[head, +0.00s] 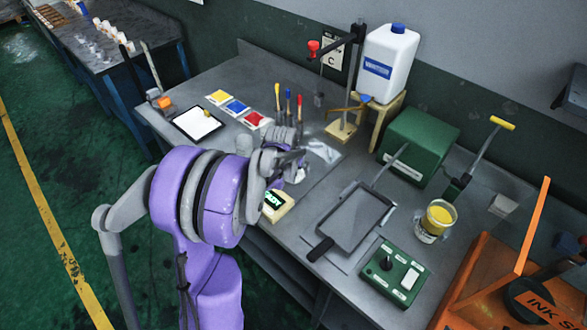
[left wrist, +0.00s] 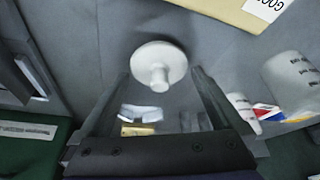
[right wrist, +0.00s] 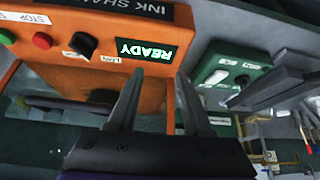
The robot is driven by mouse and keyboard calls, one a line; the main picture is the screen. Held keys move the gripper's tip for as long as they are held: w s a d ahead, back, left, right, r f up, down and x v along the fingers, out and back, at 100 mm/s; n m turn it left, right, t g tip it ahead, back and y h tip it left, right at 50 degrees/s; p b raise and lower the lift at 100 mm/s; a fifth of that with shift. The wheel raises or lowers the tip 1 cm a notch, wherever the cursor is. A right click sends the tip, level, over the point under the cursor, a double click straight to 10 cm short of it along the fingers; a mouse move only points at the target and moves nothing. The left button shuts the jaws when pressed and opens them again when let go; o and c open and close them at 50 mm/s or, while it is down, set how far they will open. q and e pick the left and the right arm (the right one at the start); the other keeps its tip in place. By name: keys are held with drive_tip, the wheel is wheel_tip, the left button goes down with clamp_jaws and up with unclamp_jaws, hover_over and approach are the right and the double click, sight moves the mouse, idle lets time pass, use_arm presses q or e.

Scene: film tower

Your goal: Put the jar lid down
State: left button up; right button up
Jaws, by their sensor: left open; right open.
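A white disc with a short central stub (left wrist: 160,66), which looks like the jar lid, shows in the left wrist view, between and just beyond my left fingertips (left wrist: 160,78). The fingers are apart; whether they touch it, or how high it is above the grey bench, I cannot tell. In the head view my left gripper (head: 291,163) is over the bench middle and mostly hides that spot. A jar with yellow contents (head: 437,219) stands at the bench's right. My right gripper (right wrist: 158,80) is open and empty, facing the orange ink shaker (right wrist: 95,75).
A cream box with a green display (head: 279,205) sits close to my left gripper. A grey tray (head: 350,220), a green control box (head: 393,273) and a green machine (head: 418,142) crowd the right. Colour cards (head: 237,107) and upright tools (head: 288,105) stand farther back.

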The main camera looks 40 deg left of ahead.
use_arm(q)
drive_tip(key=v, duration=1.2)
drive_tip(key=s+d+m, duration=0.1)
drive_tip(key=s+d, duration=0.4)
drive_tip(key=d, duration=0.1)
drive_tip(key=s+d+f+m+t+h, duration=0.1)
drive_tip(key=s+d, duration=0.4)
drive_tip(key=d, duration=0.2)
drive_tip(key=s+d+m, duration=0.1)
drive_tip(key=s+d, duration=0.3)
drive_tip(key=d, duration=0.3)
drive_tip(key=shift+s+d+f+m+t+p, duration=0.1)
drive_tip(key=shift+s+f+m+t+p, duration=0.1)
drive_tip(key=shift+s+m+t+p, duration=0.15)
